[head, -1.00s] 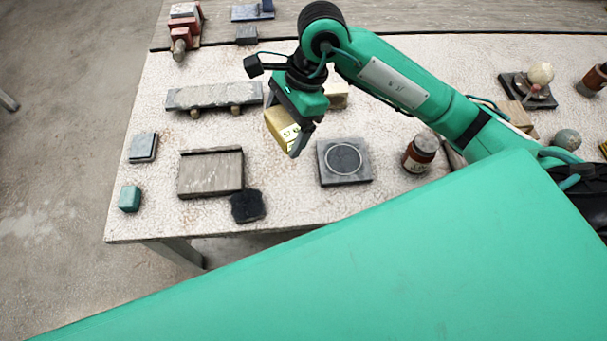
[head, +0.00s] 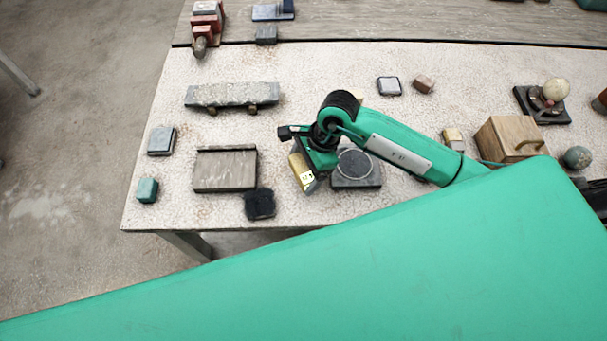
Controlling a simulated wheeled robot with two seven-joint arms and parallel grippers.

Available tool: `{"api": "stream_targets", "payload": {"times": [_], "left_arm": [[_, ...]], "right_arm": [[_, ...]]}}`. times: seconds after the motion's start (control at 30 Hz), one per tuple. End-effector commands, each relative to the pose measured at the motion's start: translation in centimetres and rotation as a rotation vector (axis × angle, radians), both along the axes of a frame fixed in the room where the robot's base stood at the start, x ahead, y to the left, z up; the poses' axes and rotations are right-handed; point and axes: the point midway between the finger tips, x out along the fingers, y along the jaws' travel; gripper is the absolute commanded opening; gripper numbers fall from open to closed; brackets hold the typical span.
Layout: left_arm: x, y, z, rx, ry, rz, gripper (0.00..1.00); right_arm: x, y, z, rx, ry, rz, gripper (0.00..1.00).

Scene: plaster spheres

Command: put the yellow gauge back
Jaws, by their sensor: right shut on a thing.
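The yellow gauge (head: 299,172) is a small yellow block with dark markings on its face. My right gripper (head: 308,178) is shut on it and holds it tilted, between a flat wooden block with a raised back edge (head: 225,172) and a dark square plate with a ring on it (head: 357,182). In the picture the gripper overlaps the plate's left edge; I cannot tell its height above the table. My left gripper is not in view. My large green body part covers the lower picture.
A black pad (head: 259,205) lies just left of the gauge, near the table's front edge. A stone slab on short feet (head: 232,96) stands behind. A wooden box with a handle (head: 510,140) and a grey-green sphere (head: 577,157) are at right.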

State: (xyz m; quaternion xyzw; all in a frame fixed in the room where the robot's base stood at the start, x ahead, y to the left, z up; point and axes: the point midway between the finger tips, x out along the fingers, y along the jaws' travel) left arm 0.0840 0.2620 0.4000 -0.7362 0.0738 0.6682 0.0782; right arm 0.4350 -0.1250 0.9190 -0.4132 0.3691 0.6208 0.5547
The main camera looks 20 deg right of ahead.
Motion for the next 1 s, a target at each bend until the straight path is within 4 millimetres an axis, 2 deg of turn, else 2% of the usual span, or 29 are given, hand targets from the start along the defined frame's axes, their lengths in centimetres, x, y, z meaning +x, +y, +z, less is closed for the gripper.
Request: {"api": "stream_targets", "payload": {"times": [0.33,0.7,0.73,0.8,0.83,1.0], "left_arm": [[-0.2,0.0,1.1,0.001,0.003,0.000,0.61],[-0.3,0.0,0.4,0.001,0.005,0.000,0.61],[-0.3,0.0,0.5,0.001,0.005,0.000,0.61],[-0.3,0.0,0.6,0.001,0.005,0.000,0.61],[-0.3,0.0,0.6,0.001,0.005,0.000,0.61],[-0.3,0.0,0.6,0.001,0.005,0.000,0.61]], "right_arm": [[-0.1,0.0,-4.1,0.000,0.003,-0.001,0.53],[0.0,0.0,-4.7,-0.001,0.000,0.001,0.53],[-0.1,0.0,-4.7,-0.001,0.000,0.001,0.84],[-0.1,0.0,-4.6,-0.001,0.000,0.001,0.97],[-0.1,0.0,-4.6,-0.001,0.000,0.001,1.00],[-0.1,0.0,-4.6,-0.001,0.001,0.000,1.00]]}}
